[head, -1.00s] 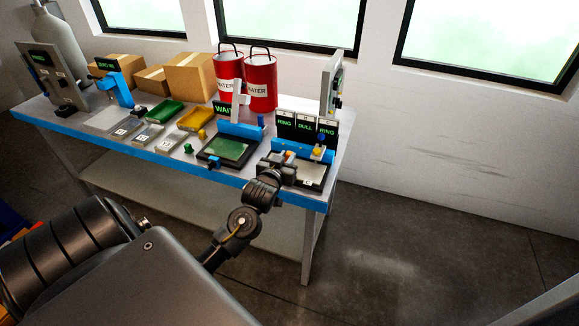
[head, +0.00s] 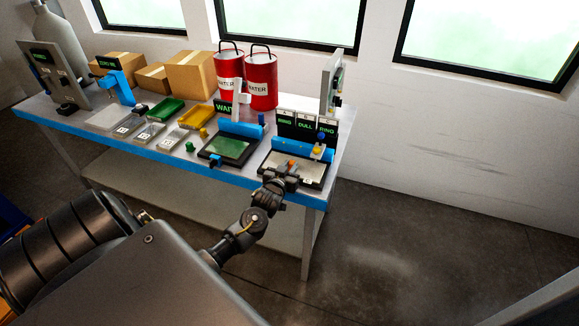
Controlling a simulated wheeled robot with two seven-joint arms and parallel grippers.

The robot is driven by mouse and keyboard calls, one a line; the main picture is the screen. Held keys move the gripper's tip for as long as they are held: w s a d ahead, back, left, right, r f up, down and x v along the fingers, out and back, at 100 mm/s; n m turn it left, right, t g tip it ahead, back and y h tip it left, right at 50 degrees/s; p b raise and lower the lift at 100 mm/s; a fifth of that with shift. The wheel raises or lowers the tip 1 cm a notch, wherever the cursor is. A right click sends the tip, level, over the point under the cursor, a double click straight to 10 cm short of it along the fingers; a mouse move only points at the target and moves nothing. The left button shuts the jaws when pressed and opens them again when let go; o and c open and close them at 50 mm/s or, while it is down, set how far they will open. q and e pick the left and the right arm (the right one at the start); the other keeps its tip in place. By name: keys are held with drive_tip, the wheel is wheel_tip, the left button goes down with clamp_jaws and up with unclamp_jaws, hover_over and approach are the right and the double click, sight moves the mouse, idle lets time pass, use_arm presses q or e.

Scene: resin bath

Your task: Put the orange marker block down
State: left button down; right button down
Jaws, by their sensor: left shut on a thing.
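The small orange marker block (head: 291,163) shows at the tips of my left gripper (head: 286,171), which is shut on it. Both are at the near side of the right-hand station (head: 268,168), a dark-framed plate with a light surface near the table's right end. The gripper covers part of the block and of the plate, so I cannot tell whether the block touches the surface. My right gripper is not in view.
Three signs (head: 306,126) reading RING, DULL, RING stand behind the plate. A blue and yellow fitting (head: 319,148) is at its right. Left of it is a green-topped station (head: 230,149) with a WAIT sign. Red water buckets (head: 261,80) stand behind.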

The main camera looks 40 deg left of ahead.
use_arm(q)
drive_tip(key=shift+f, duration=0.2)
drive_tip(key=c, duration=1.3)
unclamp_jaws()
drive_tip(key=shift+r, duration=0.35)
drive_tip(key=shift+b+v, duration=0.9)
drive_tip(key=shift+v, duration=5.1)
drive_tip(key=shift+f, duration=0.25)
